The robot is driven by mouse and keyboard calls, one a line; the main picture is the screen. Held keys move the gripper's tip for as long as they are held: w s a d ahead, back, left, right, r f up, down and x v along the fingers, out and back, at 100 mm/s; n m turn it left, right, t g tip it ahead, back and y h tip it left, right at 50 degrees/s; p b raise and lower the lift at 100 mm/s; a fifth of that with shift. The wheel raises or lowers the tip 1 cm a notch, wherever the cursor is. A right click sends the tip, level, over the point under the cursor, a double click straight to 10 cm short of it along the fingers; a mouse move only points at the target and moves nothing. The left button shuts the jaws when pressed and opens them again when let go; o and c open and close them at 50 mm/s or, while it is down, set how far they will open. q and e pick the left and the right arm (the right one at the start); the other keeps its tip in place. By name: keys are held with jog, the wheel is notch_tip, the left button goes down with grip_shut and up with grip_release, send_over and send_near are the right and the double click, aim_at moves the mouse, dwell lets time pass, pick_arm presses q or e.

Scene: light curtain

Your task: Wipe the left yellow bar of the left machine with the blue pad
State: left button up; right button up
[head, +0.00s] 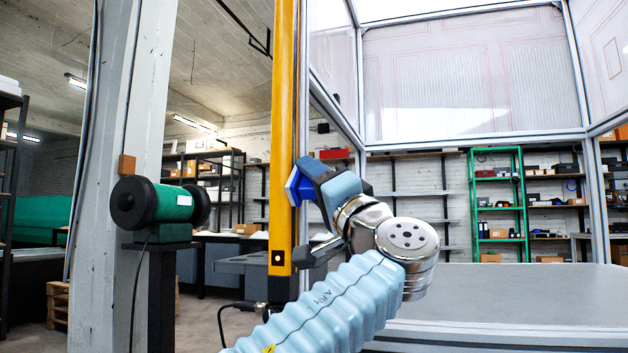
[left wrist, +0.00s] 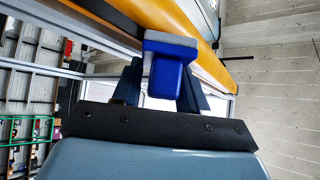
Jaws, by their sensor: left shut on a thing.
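The yellow bar (head: 283,120) stands upright left of the clear-walled machine frame. My left gripper (head: 305,187) is beside its middle, shut on the blue pad (head: 293,187). The pad's face is against or very close to the bar; I cannot tell if they touch. In the left wrist view the blue pad (left wrist: 168,75) sits between my left gripper's two fingers (left wrist: 163,88). The yellow bar (left wrist: 180,22) runs slantwise just beyond the pad's pale face. My right gripper is not in view.
A green bench grinder (head: 165,203) on a black stand is at the left, by a concrete pillar (head: 118,100). A grey tabletop (head: 500,290) spans the lower right. Shelves, including a green rack (head: 497,205), stand at the back.

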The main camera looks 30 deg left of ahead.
pick_arm(q)
jog(key=shift+w+r+p, duration=0.1)
jog(key=shift+r+p, duration=5.1)
jog(key=shift+r, duration=0.65)
jog(key=shift+f, duration=0.1)
jog(key=shift+w+d, duration=0.25)
jog(key=shift+d, duration=0.3)
jog(key=shift+w+d+p, duration=0.25)
jog(key=shift+d+p, duration=0.1)
jog(key=shift+d, duration=0.85)
jog(key=shift+w+d+p, duration=0.2)
jog(key=shift+d+p, duration=0.1)
jog(key=shift+d, duration=0.85)
jog(key=d, duration=0.1)
jog(key=d+p, duration=0.1)
jog(key=d, duration=0.1)
jog(key=shift+w, duration=0.35)
